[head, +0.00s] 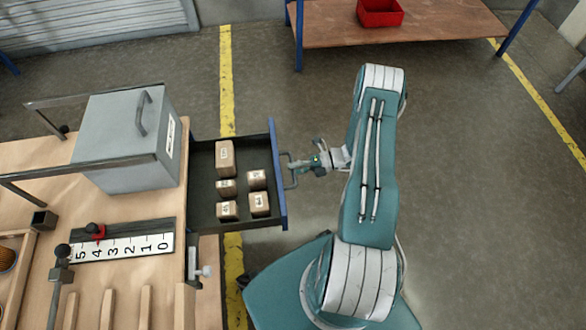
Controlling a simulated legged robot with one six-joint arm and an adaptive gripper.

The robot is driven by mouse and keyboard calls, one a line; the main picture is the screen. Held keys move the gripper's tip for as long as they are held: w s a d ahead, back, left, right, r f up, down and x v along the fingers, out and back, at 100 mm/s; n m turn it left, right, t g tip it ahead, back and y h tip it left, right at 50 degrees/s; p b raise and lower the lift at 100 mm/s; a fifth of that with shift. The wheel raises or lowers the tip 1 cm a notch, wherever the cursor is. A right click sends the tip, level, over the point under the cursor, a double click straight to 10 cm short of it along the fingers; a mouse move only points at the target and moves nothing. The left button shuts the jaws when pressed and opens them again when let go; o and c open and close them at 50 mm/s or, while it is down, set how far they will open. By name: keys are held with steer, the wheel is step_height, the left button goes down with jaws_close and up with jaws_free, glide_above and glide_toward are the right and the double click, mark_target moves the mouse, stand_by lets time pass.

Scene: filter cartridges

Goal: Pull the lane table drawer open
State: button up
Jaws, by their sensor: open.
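The lane table (97,272) is a light wooden bench on the left in the head view. Its drawer (198,200) stands pulled out to the right, with a blue front (278,176) and a dark inside. Several small labelled brown boxes (225,158) lie in the drawer. A grey bar handle (291,171) sits on the outside of the blue front. My gripper (299,164) is at the handle, just right of the drawer front, with its fingers open. I cannot tell whether the fingers touch the handle.
A grey box with a handle (125,148), a numbered scale (122,247) and metal rails (95,97) are on the lane table. A wooden table (430,28) with a red bin (379,12) stands at the back. The floor between is clear, with yellow lines.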

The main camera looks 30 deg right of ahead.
steer(key=v, duration=1.1)
steer(key=shift+d, duration=0.25)
